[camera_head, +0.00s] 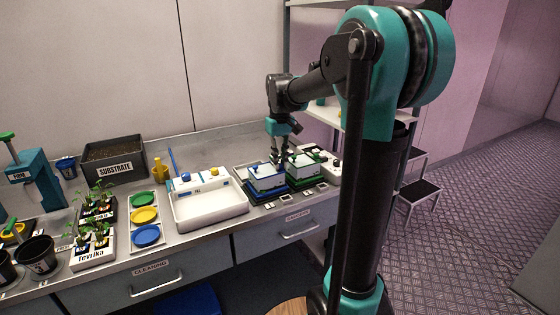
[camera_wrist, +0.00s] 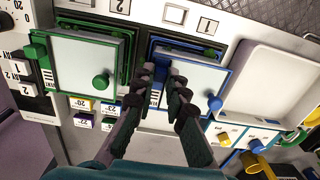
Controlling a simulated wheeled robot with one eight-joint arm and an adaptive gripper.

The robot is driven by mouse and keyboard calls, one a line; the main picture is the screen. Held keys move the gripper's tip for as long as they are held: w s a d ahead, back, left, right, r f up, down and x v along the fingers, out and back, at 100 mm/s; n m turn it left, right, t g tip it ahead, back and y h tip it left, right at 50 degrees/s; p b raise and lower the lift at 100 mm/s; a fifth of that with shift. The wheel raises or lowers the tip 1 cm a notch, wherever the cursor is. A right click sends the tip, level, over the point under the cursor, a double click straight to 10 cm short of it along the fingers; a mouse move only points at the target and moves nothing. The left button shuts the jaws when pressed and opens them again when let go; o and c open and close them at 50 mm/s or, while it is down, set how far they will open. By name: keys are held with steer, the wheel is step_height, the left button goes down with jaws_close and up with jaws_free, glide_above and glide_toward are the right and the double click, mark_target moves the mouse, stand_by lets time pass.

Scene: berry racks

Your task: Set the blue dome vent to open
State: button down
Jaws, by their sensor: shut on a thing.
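My gripper (camera_head: 276,156) is down at this dome. In the wrist view its fingertips (camera_wrist: 161,77) are over the dome's left edge, closed on the small blue vent there. The fingers hide most of the vent, so its setting cannot be read.
The green dome (camera_wrist: 90,66) stands close on the left in the wrist view, with its own green knob and edge tab. A white tub (camera_head: 209,203) sits beside the blue dome. A dark substrate bin (camera_head: 113,160) and seedling trays stand farther left.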

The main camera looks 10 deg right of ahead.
steer(key=shift+w+a, duration=0.3)
steer(key=shift+w, duration=0.65)
steer(key=shift+w+a, duration=0.25)
steer(key=shift+w, duration=0.65)
steer(key=c, duration=1.5)
jaws_free()
steer(key=shift+c, duration=0.2)
step_height(320, 180, up, 12)
